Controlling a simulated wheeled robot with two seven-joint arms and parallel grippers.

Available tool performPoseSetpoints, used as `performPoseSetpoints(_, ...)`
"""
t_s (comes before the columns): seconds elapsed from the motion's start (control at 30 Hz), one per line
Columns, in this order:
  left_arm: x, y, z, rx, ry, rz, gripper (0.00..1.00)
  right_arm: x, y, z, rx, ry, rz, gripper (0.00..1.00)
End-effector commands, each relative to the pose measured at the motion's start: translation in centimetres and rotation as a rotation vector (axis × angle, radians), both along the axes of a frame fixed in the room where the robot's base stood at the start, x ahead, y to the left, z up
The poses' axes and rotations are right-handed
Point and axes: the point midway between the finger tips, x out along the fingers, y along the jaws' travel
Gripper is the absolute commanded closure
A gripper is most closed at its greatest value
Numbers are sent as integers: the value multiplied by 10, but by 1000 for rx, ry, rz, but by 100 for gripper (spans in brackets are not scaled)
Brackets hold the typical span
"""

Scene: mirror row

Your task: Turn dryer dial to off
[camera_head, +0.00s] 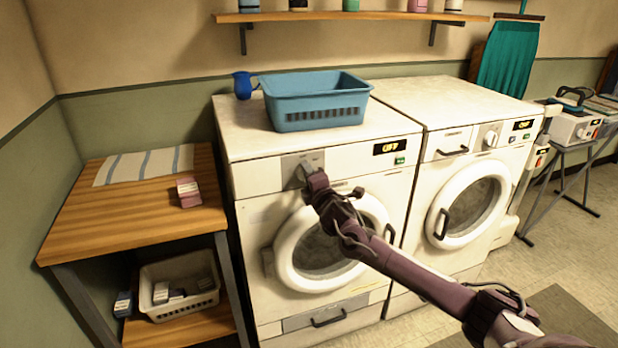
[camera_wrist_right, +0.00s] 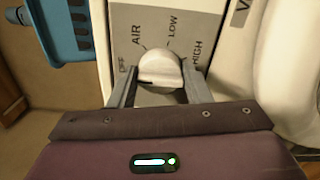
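The dryer (camera_head: 250,185) is the left white machine, with a round door and a display reading OFF. Its dial (camera_wrist_right: 160,68) is a pale knob on a grey panel marked OFF, AIR, LOW and HIGH in the right wrist view. My right gripper (camera_wrist_right: 160,84) has one finger on each side of the knob, and the fingertips appear to touch it. In the head view my right gripper (camera_head: 305,174) is at the grey dial panel (camera_head: 290,163) and hides most of the knob. I cannot tell exactly which mark the knob points at. My left gripper is not in view.
A blue basket (camera_head: 318,118) and a blue jug (camera_head: 243,85) stand on the dryer. A second white machine (camera_head: 460,170) stands to the right. A wooden table (camera_head: 100,225) stands at left, with a white basket (camera_head: 200,307) below. A shelf (camera_head: 350,16) runs above.

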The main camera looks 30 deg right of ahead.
Motion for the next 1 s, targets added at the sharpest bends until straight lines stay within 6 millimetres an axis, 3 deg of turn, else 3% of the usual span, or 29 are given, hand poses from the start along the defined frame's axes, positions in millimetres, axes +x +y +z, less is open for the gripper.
performPoseSetpoints(0.03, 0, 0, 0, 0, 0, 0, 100, 0, 1, -2, -2, 4, 1, 51)
performPoseSetpoints(0.17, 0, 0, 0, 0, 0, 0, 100, 0, 1, -1, -1, 3, 2, 35)
performPoseSetpoints(0.5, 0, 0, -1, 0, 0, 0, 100, -4, 0, -1, -1, 2, 0, 35)
performPoseSetpoints(1.0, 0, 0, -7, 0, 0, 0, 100, -69, 16, -3, -2, 5, 0, 35)
